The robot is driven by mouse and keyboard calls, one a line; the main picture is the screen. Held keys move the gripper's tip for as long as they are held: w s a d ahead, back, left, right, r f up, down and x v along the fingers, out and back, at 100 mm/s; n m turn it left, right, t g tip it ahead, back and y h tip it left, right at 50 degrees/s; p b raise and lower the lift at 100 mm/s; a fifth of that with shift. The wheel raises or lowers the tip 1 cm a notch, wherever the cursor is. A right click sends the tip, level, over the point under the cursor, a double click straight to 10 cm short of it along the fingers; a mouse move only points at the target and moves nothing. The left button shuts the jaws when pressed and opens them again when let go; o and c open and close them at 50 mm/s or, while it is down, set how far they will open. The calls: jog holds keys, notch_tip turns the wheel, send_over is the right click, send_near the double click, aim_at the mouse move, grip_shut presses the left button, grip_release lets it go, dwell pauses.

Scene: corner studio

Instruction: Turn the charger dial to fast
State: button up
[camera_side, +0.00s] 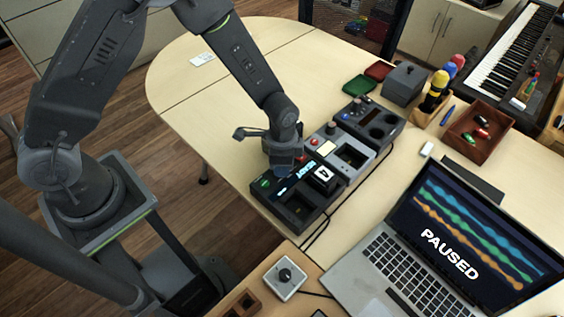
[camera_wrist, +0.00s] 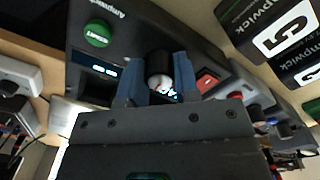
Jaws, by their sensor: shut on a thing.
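The charger (camera_side: 277,199) is a black box on the pale table. It has a green button (camera_side: 263,183), a lit display (camera_side: 291,179) that seems to read "READY", and a numbered battery block (camera_side: 323,174) at its right end. In the wrist view the charger panel (camera_wrist: 140,45) shows the green START button (camera_wrist: 97,33), a cyan display and a red switch (camera_wrist: 207,81). My gripper (camera_side: 283,168) is down at the charger. Its blue fingers (camera_wrist: 158,78) are shut on the dial (camera_wrist: 157,64), a dark round knob with a pale face. The dial's marks and setting cannot be read.
A grey device (camera_side: 336,139) and another dark device (camera_side: 372,121) stand in line behind the charger. A small box with a black knob (camera_side: 285,277) lies in front. A laptop (camera_side: 385,272) showing "PAUSED" is at right. The table's left side is mostly free.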

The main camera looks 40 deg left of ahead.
dwell(0.3)
jog(key=o, duration=0.9)
jog(key=shift+o, duration=0.2)
notch_tip(320, 180, up, 14)
jog(key=s+a+r+n+t, duration=0.1)
jog(key=s+a+r+n, duration=0.15)
jog(key=r, duration=0.35)
jog(key=s+a+r+n+t, duration=0.2)
jog(key=s+a+r, duration=0.1)
jog(key=r, duration=0.3)
jog(key=s+a+r+n+t, duration=0.1)
jog(key=s+a+r+n, duration=0.1)
jog(key=s, duration=0.3)
jog(key=s+a+r+n+t, duration=0.1)
jog(key=s+a+r+n, duration=0.1)
jog(key=s, duration=0.4)
jog(key=shift+s+a+r+n+t, duration=0.25)
jog(key=shift+a+r+n+t, duration=0.1)
jog(key=shift+r+n, duration=0.1)
